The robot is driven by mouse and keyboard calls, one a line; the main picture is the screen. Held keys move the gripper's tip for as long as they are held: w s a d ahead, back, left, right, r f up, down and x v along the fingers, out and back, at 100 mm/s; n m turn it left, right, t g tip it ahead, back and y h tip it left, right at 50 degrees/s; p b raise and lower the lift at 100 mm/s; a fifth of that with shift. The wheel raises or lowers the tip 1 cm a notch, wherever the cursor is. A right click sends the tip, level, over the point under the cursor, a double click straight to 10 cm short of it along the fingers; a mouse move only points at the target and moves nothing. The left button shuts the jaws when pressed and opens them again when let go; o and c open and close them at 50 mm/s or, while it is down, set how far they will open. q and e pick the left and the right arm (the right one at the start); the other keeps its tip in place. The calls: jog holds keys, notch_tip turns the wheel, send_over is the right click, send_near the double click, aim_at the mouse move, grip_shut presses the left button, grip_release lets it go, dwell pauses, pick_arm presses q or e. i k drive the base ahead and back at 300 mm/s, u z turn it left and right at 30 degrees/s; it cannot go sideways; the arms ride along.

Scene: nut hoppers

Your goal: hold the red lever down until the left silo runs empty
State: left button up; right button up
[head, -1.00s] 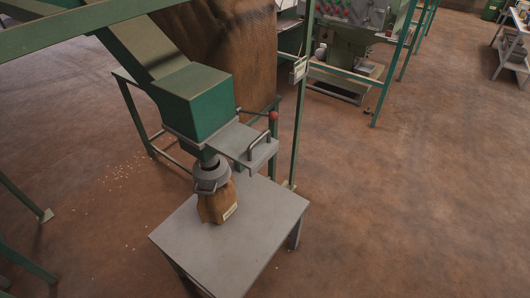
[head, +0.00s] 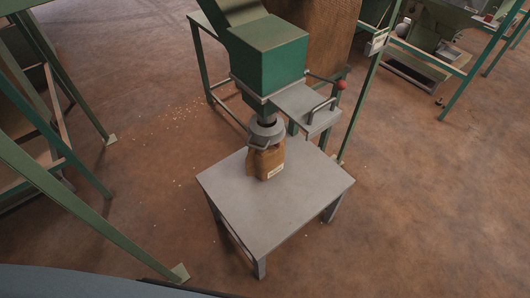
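A lever with a red ball knob (head: 339,85) stands up at the right side of the green metal box (head: 268,62), beside a grey plate (head: 298,101) with a bar handle (head: 319,110). A grey spout collar (head: 266,131) hangs under the box. A brown sack (head: 267,161) with a pale label sits upright below the collar on a grey table (head: 273,217). The silo's contents are not visible. Neither of my grippers is in view.
Green frame posts stand on the left (head: 75,205) and just right of the lever (head: 362,92). Pale bits lie scattered on the floor left of the table. The brown floor (head: 430,210) right of the table is clear.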

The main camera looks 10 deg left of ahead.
aim_at(341, 85)
jog(key=k, duration=0.5)
jog(key=z, duration=1.4)
jog(key=i, duration=1.25)
jog(key=u, duration=2.85)
